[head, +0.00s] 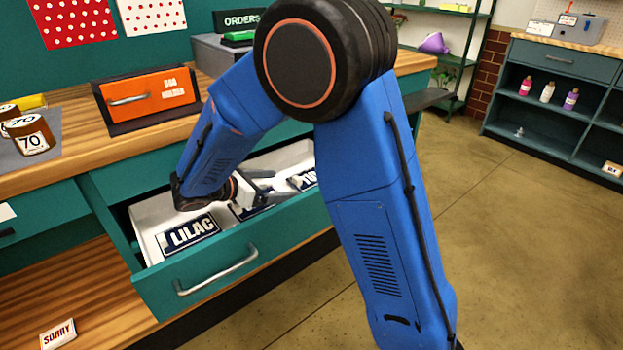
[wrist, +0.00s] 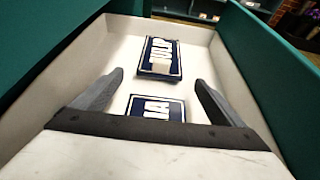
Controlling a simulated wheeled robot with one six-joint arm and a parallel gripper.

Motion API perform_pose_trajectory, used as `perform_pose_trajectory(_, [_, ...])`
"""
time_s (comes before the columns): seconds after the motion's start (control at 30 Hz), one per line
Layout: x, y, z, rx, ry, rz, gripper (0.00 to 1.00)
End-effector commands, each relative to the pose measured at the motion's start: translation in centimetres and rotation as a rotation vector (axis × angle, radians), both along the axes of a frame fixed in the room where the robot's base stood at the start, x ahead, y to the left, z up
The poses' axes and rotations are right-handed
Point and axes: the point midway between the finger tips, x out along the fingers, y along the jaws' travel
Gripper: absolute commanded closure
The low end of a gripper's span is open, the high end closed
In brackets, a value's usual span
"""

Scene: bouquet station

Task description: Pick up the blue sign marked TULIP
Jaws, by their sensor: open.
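The blue sign whose visible letters start "TU" (head: 304,180) lies at the right end of the open drawer in the head view, partly hidden by my arm. In the wrist view, the far blue sign (wrist: 147,66) lies flat beyond my fingertips, its white letters sideways and hard to read. My gripper (head: 268,186) is open and empty above the drawer; its two fingers also show in the wrist view (wrist: 159,80). A nearer blue sign (wrist: 157,108) lies between and below the fingers, partly hidden by my gripper. The sign marked LILAC (head: 190,235) lies at the drawer's left end.
The teal drawer (head: 240,268) is pulled out, with light inner walls (wrist: 75,60) close on both sides of my gripper. Open floor lies to the right.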

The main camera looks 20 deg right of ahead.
Motion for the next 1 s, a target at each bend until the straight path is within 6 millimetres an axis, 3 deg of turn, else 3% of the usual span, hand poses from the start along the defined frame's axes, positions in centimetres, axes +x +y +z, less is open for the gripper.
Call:
perform_pose_trajectory(0.17, [0.2, -0.8, 0.0, 0.001, 0.000, -0.001, 0.08])
perform_pose_trajectory(0.5, [1.5, -4.7, -1.0, -0.001, 0.001, -0.003, 0.08])
perform_pose_trajectory(0.77, [1.6, -5.0, -1.2, 0.001, 0.000, 0.000, 0.08])
perform_pose_trajectory(0.97, [1.6, -5.0, -1.2, 0.000, 0.000, 0.000, 0.53])
perform_pose_trajectory(1.0, [1.6, -5.0, -1.2, 0.000, 0.000, 0.000, 0.54])
